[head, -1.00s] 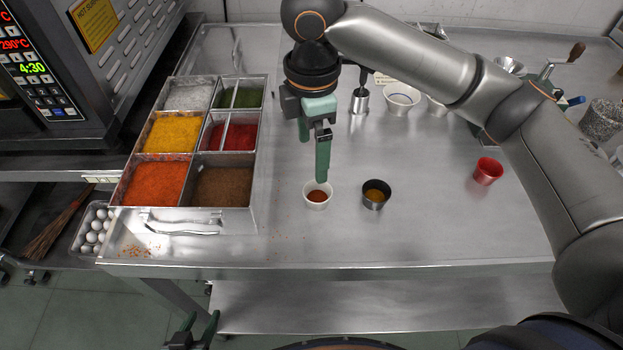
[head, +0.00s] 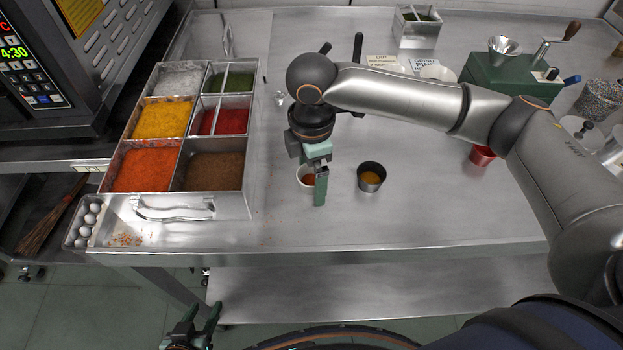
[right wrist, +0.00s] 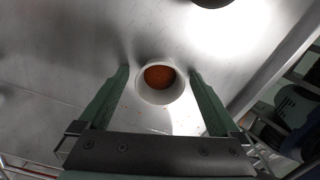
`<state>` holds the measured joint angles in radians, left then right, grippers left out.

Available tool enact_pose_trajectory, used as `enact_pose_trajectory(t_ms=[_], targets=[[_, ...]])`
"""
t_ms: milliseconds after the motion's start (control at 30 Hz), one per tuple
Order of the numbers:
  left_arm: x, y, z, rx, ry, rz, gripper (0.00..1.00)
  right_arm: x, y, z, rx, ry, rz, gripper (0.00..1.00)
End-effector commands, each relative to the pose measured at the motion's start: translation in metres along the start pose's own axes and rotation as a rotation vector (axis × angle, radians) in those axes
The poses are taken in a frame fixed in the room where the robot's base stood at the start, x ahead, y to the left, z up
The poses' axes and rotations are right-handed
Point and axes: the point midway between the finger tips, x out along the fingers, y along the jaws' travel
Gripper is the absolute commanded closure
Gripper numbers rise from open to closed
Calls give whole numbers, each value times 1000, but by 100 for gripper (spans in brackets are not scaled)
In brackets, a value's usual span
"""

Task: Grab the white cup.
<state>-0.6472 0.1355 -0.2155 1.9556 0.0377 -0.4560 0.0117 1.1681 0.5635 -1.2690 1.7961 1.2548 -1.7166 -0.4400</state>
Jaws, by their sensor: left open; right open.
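The white cup (head: 300,178) stands on the steel table and holds a reddish-brown powder. My right gripper (head: 320,188) is at the cup in the head view, and its finger hides part of the cup's right side. In the right wrist view the white cup (right wrist: 158,99) lies between the spread fingertips of the right gripper (right wrist: 158,74), with a visible gap on each side. The right gripper is open and holds nothing. My left gripper (head: 197,322) is open and empty, low in front of the table.
A dark metal cup (head: 371,178) with yellow-brown content stands close to the right of the white cup. A spice tray (head: 247,205) stands to the left. A red cup (head: 482,156) and a green grinder (head: 510,78) are further right.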

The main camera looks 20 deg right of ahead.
Motion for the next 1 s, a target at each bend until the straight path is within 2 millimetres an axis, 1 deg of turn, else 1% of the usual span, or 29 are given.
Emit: enact_pose_trajectory(t_ms=[133, 167, 900, 933, 1000], targets=[[0, 0, 0, 1, 0, 1, 50, 0, 0, 0, 0, 0, 0, 2], [0, 0, 0, 1, 0, 1, 50, 0, 0, 0, 0, 0, 0, 4], [-2, 2, 4, 0, -8, 3, 50, -1, 0, 0, 0, 0, -1, 87], [-2, 2, 4, 0, -8, 3, 50, -1, 0, 0, 0, 0, -1, 90], [-2, 2, 4, 0, -8, 3, 50, -1, 0, 0, 0, 0, -1, 90]])
